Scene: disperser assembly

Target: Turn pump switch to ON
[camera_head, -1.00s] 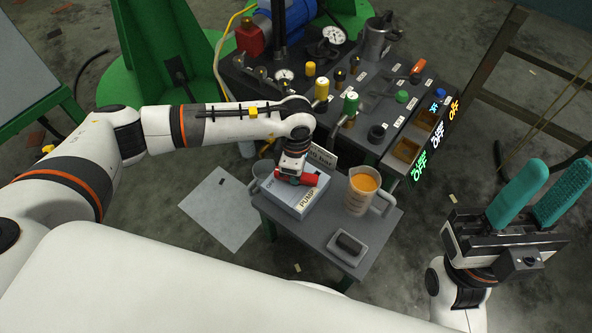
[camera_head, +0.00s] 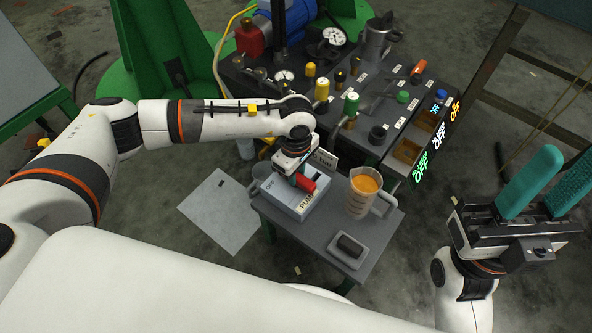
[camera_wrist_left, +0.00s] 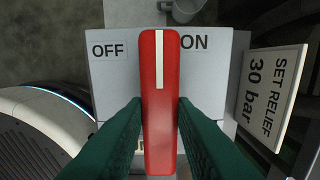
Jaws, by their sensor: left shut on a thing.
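The pump switch box (camera_head: 279,200) is pale grey and stands on the small grey table. Its red switch handle (camera_head: 306,184) shows in the head view. In the left wrist view the red handle (camera_wrist_left: 159,110) has a white line and points up between the OFF label (camera_wrist_left: 108,50) and the ON label (camera_wrist_left: 194,42). My left gripper (camera_wrist_left: 159,112) is shut on the red handle, one green finger on each side. My right gripper (camera_head: 552,180) is apart from the box at the far right, its teal fingers spread and empty.
A beaker of orange liquid (camera_head: 361,194) stands right of the box. A small tray with a dark block (camera_head: 349,246) lies in front of it. The SET RELIEF 30 bar sign (camera_wrist_left: 270,95) stands close beside the box. A bench with valves and gauges (camera_head: 330,110) is behind.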

